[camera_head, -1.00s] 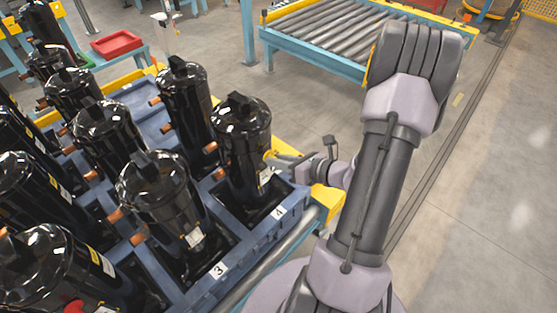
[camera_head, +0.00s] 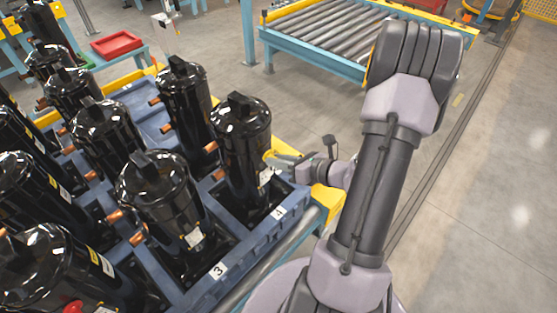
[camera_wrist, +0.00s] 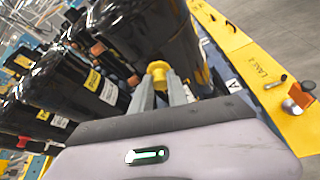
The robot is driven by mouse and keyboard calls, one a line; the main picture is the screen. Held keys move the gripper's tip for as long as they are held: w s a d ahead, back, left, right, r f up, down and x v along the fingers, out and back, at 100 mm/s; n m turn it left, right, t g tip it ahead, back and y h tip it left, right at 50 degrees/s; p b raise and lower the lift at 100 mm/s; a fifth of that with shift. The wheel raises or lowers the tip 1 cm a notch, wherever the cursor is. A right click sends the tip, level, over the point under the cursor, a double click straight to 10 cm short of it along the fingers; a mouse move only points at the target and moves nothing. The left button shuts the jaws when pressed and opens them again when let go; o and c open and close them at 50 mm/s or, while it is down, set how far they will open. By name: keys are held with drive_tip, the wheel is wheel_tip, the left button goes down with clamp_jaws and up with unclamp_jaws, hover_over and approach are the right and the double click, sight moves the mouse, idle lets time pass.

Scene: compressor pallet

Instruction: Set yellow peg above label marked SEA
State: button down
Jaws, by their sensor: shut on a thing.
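My gripper (camera_wrist: 160,82) is shut on the yellow peg (camera_wrist: 158,68), which shows as a round yellow head between the fingertips. In the head view my gripper (camera_head: 275,158) reaches left to the black compressor (camera_head: 243,150) at pallet slot 4. The yellow peg (camera_head: 267,155) is at that compressor's right side, at about mid-height; I cannot tell whether it touches the shell. A small white label (camera_head: 266,175) sits on this compressor just below the peg. Its print is too small to read, so I cannot tell whether it says SEA.
Several other black compressors with copper stubs stand in the blue pallet (camera_head: 262,239), close on the left. A roller conveyor (camera_head: 335,35) stands behind; the floor at right is clear.

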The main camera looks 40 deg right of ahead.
drive_tip(key=shift+w, duration=0.65)
idle(0.4)
drive_tip(key=c, duration=1.2)
unclamp_jaws()
